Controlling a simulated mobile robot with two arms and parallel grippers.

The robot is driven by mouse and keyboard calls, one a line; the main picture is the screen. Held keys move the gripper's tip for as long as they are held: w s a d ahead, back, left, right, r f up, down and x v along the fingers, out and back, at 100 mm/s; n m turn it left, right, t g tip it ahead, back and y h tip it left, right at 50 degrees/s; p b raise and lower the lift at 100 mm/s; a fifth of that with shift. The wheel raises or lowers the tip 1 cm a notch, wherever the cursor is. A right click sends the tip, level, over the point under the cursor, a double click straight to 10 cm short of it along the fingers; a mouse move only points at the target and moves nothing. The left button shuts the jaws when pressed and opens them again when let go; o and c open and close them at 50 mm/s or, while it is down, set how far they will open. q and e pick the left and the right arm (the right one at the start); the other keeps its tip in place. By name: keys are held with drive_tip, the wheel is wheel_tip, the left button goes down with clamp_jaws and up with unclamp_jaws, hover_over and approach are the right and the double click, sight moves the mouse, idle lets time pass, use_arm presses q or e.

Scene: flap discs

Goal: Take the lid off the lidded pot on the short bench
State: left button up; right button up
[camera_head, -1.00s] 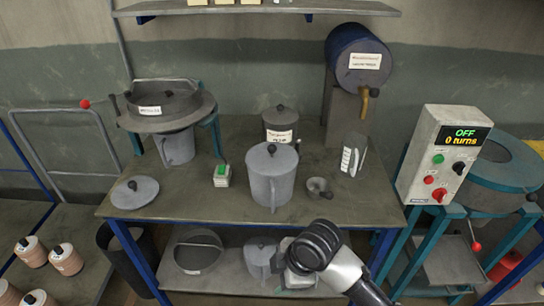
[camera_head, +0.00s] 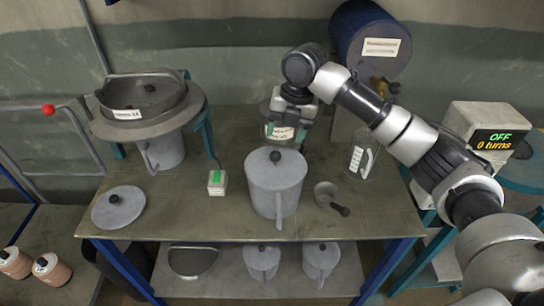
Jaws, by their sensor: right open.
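A larger grey lidded jug (camera_head: 275,185) with a black knob and a front handle stands just in front. My left gripper is out of view.
A loose grey lid (camera_head: 118,207) lies at the bench's front left. A green-buttoned box (camera_head: 217,183), small dark-handled cup (camera_head: 326,193) and clear measuring jug (camera_head: 361,160) stand nearby. A blue drum (camera_head: 367,45) is behind my right arm. A sieve machine (camera_head: 146,105) stands left.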

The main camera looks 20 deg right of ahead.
sight(277, 152)
drive_tip(key=f, duration=0.3)
drive_tip(key=shift+s+a, duration=0.35)
drive_tip(key=shift+s, duration=0.05)
drive_tip(key=f, duration=0.1)
drive_tip(key=w+f+p, duration=0.1)
drive_tip(key=f, duration=0.1)
drive_tip(key=a+f+p, duration=0.1)
drive_tip(key=shift+w+f, duration=0.4)
drive_tip(key=shift+a+f, duration=0.15)
drive_tip(key=shift+f, duration=0.25)
drive_tip(key=shift+c, duration=0.3)
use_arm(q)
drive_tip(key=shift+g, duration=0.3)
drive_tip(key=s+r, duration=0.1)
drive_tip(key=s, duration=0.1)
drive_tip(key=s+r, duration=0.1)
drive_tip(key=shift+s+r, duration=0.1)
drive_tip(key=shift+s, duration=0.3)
use_arm(e)
drive_tip(key=c, duration=1)
